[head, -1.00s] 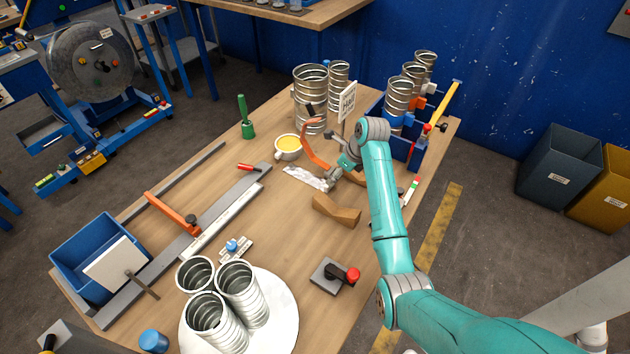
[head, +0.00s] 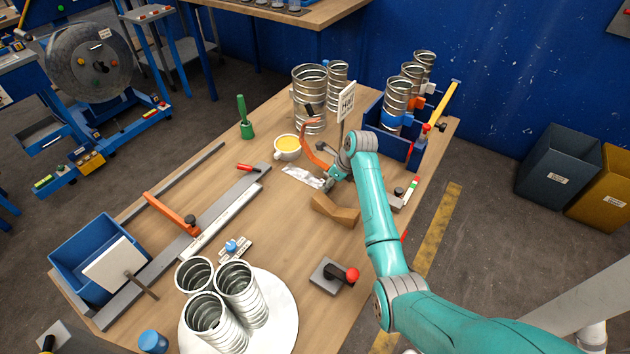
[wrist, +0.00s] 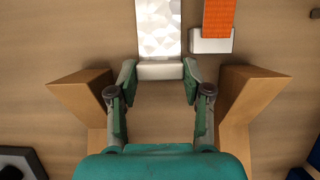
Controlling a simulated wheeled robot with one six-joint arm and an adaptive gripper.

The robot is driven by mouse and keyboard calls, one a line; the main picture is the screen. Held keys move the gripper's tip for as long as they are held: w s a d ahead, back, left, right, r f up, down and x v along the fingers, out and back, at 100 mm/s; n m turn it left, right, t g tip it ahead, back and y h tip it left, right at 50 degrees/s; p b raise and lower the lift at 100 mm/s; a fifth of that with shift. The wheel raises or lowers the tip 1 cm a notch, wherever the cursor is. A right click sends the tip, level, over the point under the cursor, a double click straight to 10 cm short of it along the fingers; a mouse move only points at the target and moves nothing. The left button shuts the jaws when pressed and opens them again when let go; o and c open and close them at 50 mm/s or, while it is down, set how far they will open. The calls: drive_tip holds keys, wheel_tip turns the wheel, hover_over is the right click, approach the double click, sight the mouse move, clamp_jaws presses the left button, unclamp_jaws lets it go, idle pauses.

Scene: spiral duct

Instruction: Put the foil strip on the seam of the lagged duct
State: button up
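The foil strip (head: 303,176) lies on the bench, silver and crumpled. In the wrist view the foil strip (wrist: 159,28) runs up out of the picture and ends in a pale tab (wrist: 160,71). My gripper (wrist: 160,78) has its fingers spread, one at each side of that tab; I cannot tell whether they touch it. In the head view my gripper (head: 329,180) is low at the strip's right end, partly hidden by my arm. Several spiral ducts stand about, among them a large one (head: 310,98) at the back; I cannot tell which is the lagged duct.
A wooden saddle block (head: 335,209) is just in front of my gripper, with a side at each edge of the wrist view. A curved orange strip (head: 313,152), a yellow-filled cup (head: 287,146) and a sign (head: 346,101) are close by. A blue rack (head: 408,150) stands right.

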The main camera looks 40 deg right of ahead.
drive_tip(key=shift+c, duration=0.5)
drive_tip(key=shift+r, duration=0.1)
wheel_tip(320, 180, up, 10)
